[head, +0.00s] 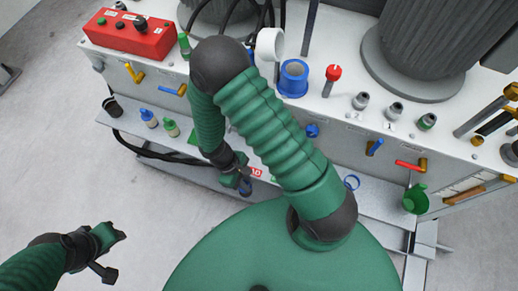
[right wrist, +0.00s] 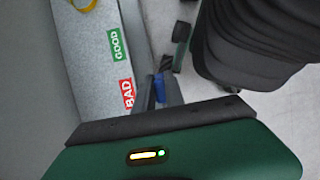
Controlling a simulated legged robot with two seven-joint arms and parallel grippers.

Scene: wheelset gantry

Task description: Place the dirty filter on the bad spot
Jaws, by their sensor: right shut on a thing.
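My right gripper (head: 243,183) reaches down over the low front shelf, beside the red label. In the right wrist view its dark fingers (right wrist: 161,92) are shut on a small blue part (right wrist: 159,87), mostly hidden between them; I cannot tell if it is the dirty filter. The red BAD label (right wrist: 127,93) is on the pale shelf just left of the fingertips; it also shows in the head view (head: 256,172). The green GOOD label (right wrist: 116,44) is farther along the shelf. My left gripper (head: 108,250) hangs over the floor at lower left, its finger opening unclear.
Coloured valve handles stick out above. A blue cup (head: 293,79) stands on the upper deck.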

